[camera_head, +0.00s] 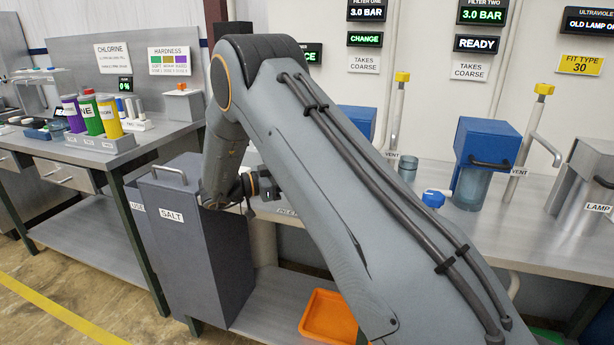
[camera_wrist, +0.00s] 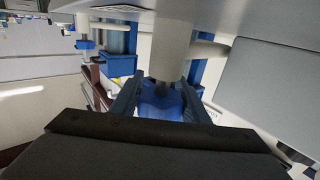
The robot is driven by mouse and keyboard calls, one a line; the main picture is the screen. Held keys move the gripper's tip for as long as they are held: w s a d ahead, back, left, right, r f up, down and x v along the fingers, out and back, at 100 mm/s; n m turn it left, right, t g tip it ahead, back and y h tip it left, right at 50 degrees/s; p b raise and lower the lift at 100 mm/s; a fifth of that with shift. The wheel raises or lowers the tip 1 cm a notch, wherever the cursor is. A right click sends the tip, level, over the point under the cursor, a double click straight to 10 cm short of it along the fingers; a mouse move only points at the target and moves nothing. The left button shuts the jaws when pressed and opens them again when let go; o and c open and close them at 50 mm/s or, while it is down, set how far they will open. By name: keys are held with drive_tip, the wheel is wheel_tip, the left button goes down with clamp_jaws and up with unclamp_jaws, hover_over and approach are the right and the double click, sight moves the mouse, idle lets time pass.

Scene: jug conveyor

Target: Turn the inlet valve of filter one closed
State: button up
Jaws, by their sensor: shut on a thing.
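In the wrist view my gripper (camera_wrist: 158,88) is shut on a blue valve handle (camera_wrist: 160,105), a finger on each side. A pale upright pipe (camera_wrist: 172,45) meets the handle. In the head view my arm hides my fingers and the handle. A partly covered label (camera_head: 287,211), seemingly reading inlet, shows on the bench edge near my wrist. The filter one display (camera_head: 367,10) reads 3.0 BAR, with CHANGE (camera_head: 365,39) below it. Part of a blue filter housing (camera_head: 362,122) shows behind my arm. The handle's exact angle cannot be told.
The grey salt bin (camera_head: 185,245) stands left of my wrist. Filter two's blue housing (camera_head: 487,142), a separate blue knob (camera_head: 433,198) and the lamp box (camera_head: 590,175) stand along the bench. An orange tray (camera_head: 328,316) lies on the lower shelf. A grey panel (camera_wrist: 265,85) is close at right in the wrist view.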

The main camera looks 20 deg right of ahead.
drive_tip(key=shift+w+a+r, duration=0.1)
drive_tip(key=o, duration=1.1)
drive_tip(key=shift+c, duration=0.2)
wheel_tip(320, 180, up, 10)
drive_tip(key=b, duration=0.1)
